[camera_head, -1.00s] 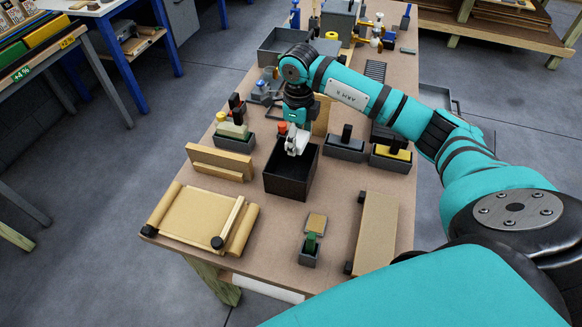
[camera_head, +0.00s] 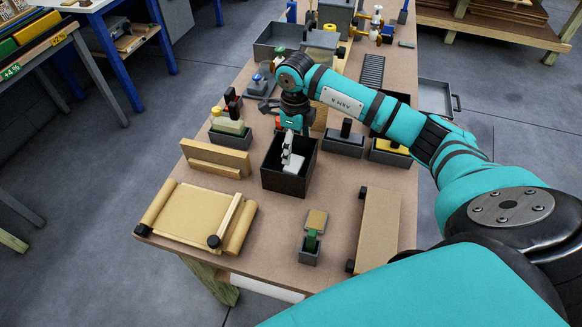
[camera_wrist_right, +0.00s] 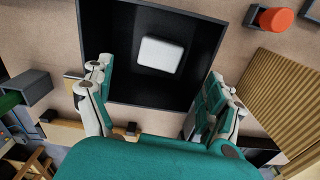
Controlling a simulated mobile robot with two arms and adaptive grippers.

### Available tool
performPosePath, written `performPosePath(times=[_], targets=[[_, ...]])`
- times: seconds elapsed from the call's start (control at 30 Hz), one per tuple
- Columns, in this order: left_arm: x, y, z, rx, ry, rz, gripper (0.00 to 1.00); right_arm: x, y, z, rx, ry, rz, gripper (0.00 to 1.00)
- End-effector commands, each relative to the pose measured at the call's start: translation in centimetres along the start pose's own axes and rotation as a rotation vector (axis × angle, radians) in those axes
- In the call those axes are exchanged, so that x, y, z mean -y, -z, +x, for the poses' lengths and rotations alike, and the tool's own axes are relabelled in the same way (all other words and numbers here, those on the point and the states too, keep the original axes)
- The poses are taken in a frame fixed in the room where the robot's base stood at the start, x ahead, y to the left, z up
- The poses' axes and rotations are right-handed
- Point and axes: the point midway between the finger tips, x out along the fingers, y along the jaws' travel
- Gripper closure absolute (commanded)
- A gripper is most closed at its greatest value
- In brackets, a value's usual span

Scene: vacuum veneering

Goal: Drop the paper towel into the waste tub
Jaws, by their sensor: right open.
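The paper towel (camera_head: 296,165) is a small white folded pad. In the right wrist view the towel (camera_wrist_right: 161,55) lies inside the black waste tub (camera_wrist_right: 112,45), apart from both fingers. The open-topped waste tub (camera_head: 283,183) stands mid-table in the head view. My right gripper (camera_head: 288,150) points down over the tub. In the right wrist view its two fingers (camera_wrist_right: 158,85) are spread wide with nothing between the tips. My left gripper is out of view.
A tan wooden block (camera_head: 215,160) stands left of the tub. A grey bin (camera_head: 343,147) and one with a yellow item (camera_head: 391,151) stand to the right. A rolled tan sheet (camera_head: 198,213) and a long tan board (camera_head: 377,232) lie at the front.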

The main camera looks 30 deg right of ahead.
Motion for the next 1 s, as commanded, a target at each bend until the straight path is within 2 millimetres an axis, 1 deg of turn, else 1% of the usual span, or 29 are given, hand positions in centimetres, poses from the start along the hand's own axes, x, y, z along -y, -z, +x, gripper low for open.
performPosePath(times=[0.07,0.17,0.27,0.37,0.6,0.7,0.83,1.0], targets=[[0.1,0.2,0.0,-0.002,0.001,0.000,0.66,0.0,0.0,0.0,0.000,0.000,0.000,0.11],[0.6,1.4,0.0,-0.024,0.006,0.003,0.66,0.0,0.0,-0.1,0.000,0.000,0.000,0.11],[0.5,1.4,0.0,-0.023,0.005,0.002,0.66,0.1,0.0,-0.8,0.002,0.002,0.000,0.11],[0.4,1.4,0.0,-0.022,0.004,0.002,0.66,0.1,-0.1,-2.4,0.004,0.003,0.000,0.11],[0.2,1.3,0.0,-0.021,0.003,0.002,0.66,0.1,-0.1,-7.6,0.005,0.003,0.000,0.11],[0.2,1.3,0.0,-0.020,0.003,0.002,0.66,0.0,-0.1,-9.4,0.003,0.003,-0.001,0.11],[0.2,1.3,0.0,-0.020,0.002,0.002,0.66,0.0,0.0,-11.1,0.002,0.001,0.000,0.11],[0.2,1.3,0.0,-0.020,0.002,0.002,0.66,0.0,0.0,-12.0,0.000,0.001,0.001,0.11]])
